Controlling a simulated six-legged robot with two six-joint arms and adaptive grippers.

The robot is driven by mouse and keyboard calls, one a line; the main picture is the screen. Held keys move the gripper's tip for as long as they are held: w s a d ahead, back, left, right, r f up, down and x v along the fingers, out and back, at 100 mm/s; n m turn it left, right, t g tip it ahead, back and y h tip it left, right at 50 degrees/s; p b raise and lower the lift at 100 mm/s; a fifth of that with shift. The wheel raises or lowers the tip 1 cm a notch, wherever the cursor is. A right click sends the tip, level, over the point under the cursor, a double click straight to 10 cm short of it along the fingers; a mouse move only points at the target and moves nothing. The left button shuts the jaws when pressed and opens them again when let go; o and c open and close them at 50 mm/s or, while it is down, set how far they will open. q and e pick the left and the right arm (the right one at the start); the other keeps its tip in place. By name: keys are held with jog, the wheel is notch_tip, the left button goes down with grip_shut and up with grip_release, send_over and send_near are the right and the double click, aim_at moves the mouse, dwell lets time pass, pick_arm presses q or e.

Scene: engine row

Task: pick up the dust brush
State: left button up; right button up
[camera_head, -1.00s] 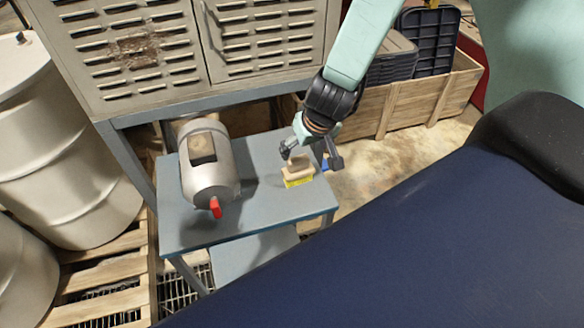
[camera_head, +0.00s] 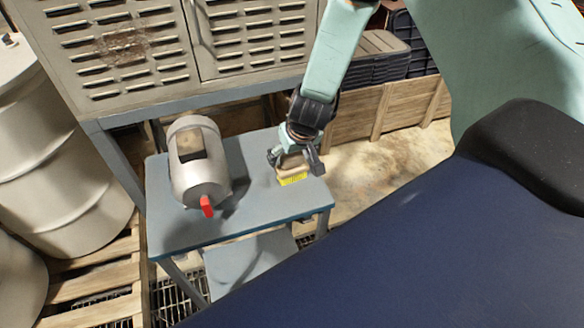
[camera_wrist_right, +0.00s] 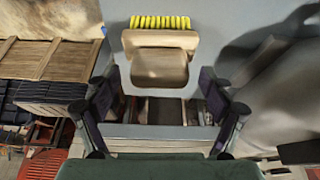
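The dust brush (camera_head: 293,177) has a beige body and yellow bristles. It is on the blue-grey table, near its right end. My right gripper (camera_head: 296,163) is over the brush, one finger to each side. In the right wrist view the brush (camera_wrist_right: 160,62) is ahead of my right gripper (camera_wrist_right: 159,82), bristles at the far side. The fingers are spread, with a visible gap between each finger and the handle. The gripper partly hides the brush's upper part in the head view. My left gripper is not in view.
A grey metal cylinder (camera_head: 198,182) with a red tip lies on the table (camera_head: 235,218), left of the brush. A louvred cabinet (camera_head: 150,50) rises behind. A wooden crate (camera_head: 400,108) is behind right. Drums (camera_head: 62,150) stand at left. The table's front middle is clear.

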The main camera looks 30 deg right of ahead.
jog(key=c, duration=0.3)
jog(key=shift+w+d, duration=0.1)
jog(key=c, duration=0.9)
jog(key=shift+c, duration=0.3)
jog(key=shift+r, duration=0.1)
notch_tip(320, 180, up, 18)
jog(key=p, duration=0.8)
